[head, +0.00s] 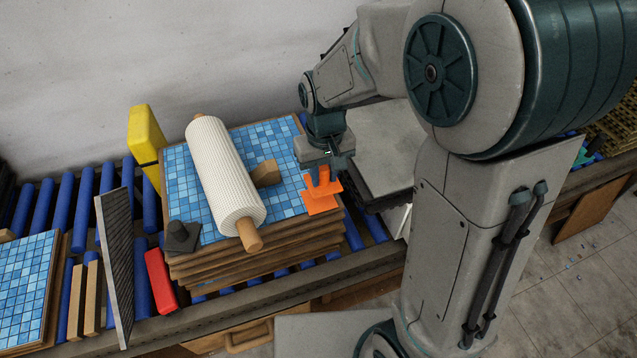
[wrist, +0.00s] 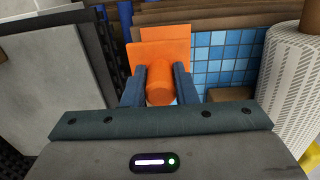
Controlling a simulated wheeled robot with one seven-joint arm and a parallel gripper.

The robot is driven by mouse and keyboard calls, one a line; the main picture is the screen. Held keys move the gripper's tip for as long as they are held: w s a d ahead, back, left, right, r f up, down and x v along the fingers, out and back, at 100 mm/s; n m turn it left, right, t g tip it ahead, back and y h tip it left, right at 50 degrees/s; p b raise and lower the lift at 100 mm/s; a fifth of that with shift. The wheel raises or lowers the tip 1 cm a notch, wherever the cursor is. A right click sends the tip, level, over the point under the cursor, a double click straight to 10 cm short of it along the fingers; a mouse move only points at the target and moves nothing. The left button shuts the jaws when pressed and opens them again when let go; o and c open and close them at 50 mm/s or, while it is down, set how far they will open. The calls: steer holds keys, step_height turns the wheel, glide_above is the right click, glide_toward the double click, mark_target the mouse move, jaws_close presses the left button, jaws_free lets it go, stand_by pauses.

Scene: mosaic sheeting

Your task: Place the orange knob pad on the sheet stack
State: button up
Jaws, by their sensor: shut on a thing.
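The orange knob pad (head: 320,190) is held by my gripper (head: 332,160) at the right edge of the sheet stack. In the wrist view the orange pad (wrist: 143,53) has its round knob between the two dark fingers (wrist: 157,85). My gripper is shut on this knob. The sheet stack (head: 285,192) has blue mosaic tiles on top and brown layers below. In the head view the pad overlaps the stack's right front corner. I cannot tell whether the pad touches the stack.
On the stack lie a white mesh roll (head: 222,168), a wooden block (head: 266,174) and a dark knobbed piece (head: 182,237). A yellow case (head: 146,140) stands behind left. A red block (head: 160,281) and a grey panel (head: 117,260) stand left. A grey slab (head: 385,145) is right.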

mark_target(319, 190)
steer(key=shift+s+a+f, duration=0.2)
steer(key=shift+a+f, duration=0.25)
steer(key=shift+a, duration=0.1)
steer(key=shift+f+p, duration=0.5)
steer(key=shift+f, duration=1.4)
steer(key=shift+f, duration=0.15)
steer(key=o, duration=1)
